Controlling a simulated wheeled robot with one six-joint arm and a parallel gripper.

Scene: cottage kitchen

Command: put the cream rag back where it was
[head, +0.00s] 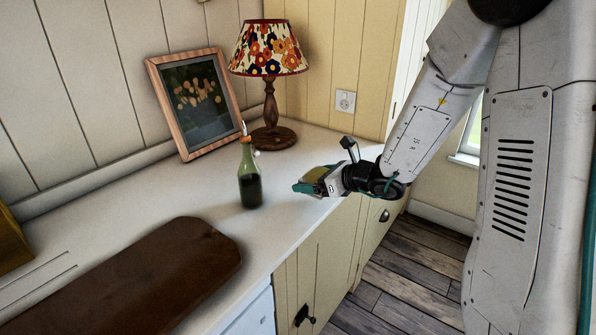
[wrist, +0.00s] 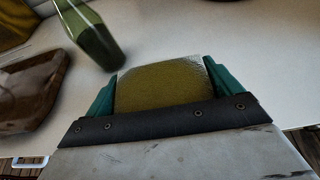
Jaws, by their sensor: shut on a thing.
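My gripper (head: 307,181), with teal fingers, is at the right end of the white counter, over its front edge. It is shut on an olive-yellow thing (wrist: 160,84) with a slightly rough face and straight edges. The held thing also shows as a small yellowish patch in the head view (head: 316,174). I cannot tell what it is. I see no cream rag in either view.
A green bottle (head: 249,178) stands left of my gripper; it shows in the wrist view (wrist: 92,32) too. A lamp (head: 271,90) and picture frame (head: 196,103) stand behind. A dark wooden board (head: 150,280) lies front left. Counter (head: 300,150) is clear behind my gripper.

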